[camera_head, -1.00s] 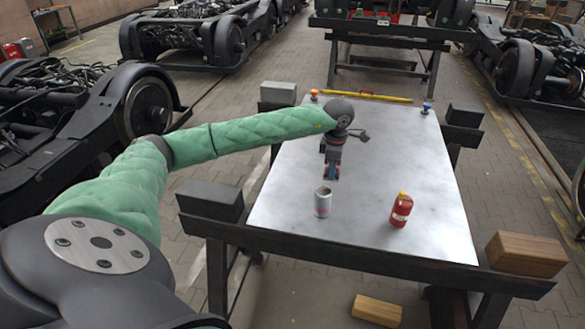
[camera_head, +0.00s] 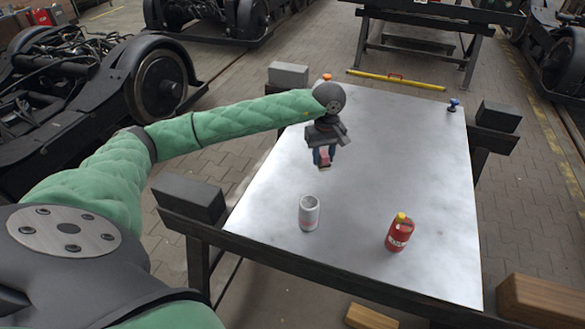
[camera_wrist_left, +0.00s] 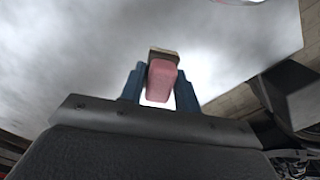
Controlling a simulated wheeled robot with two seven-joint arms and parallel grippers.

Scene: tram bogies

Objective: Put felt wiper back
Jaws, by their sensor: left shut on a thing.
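My left gripper (camera_head: 322,157) is shut on the felt wiper (camera_head: 324,161), a small pinkish-red block. It is over the left-middle of the pale metal table top (camera_head: 390,150), beyond the white can. In the left wrist view the wiper (camera_wrist_left: 162,82) sits between the two blue fingers, with a tan strip at its far end. I cannot tell how far it is above the table. My right gripper is not in view.
A white-grey can (camera_head: 309,213) stands near the table's front, and a red bottle with a yellow cap (camera_head: 398,234) stands to its right. A blue-topped item (camera_head: 453,104) and an orange-topped item (camera_head: 327,77) are at the far corners. The table's middle right is clear.

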